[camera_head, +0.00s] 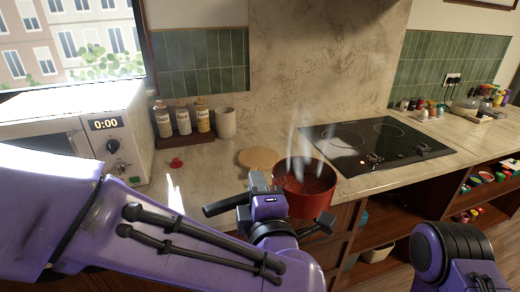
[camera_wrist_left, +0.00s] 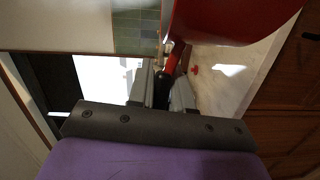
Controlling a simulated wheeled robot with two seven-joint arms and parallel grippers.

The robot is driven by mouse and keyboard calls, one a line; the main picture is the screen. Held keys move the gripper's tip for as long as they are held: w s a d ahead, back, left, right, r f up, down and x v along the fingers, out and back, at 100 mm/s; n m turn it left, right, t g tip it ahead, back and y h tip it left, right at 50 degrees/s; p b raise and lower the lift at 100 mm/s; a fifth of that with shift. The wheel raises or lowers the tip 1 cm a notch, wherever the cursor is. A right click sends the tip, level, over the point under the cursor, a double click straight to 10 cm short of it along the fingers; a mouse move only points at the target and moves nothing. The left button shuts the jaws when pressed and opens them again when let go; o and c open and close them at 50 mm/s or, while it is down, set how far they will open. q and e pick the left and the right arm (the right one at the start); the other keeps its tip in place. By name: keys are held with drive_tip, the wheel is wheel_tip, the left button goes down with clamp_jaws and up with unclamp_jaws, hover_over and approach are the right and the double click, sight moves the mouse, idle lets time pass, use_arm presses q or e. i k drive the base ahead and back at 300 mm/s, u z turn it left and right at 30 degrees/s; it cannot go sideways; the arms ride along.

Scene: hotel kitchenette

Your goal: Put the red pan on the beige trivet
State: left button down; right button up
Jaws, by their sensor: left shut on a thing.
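The red pan (camera_head: 305,199) is held upright near the counter's front edge, with dark red contents and pale steam above it. In the left wrist view the pan's red side (camera_wrist_left: 225,18) fills the top. My left gripper (camera_head: 266,186) is at the pan's left side. In the wrist view its fingers (camera_wrist_left: 163,88) are shut on the pan's handle, which is mostly hidden. The beige trivet (camera_head: 258,157) is a round flat disc on the counter, behind and left of the pan. It is bare. My right gripper is not in view; only part of my right arm shows at lower right.
A white microwave (camera_head: 125,125) stands at left. A wooden rack with several jars (camera_head: 183,122) and a beige cup (camera_head: 226,123) stand at the back. A small red object (camera_head: 177,163) lies left of the trivet. A black cooktop (camera_head: 375,142) is at right. Open shelves (camera_head: 425,215) sit below.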

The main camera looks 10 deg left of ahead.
sight(242, 161)
drive_tip(key=i, duration=1.05)
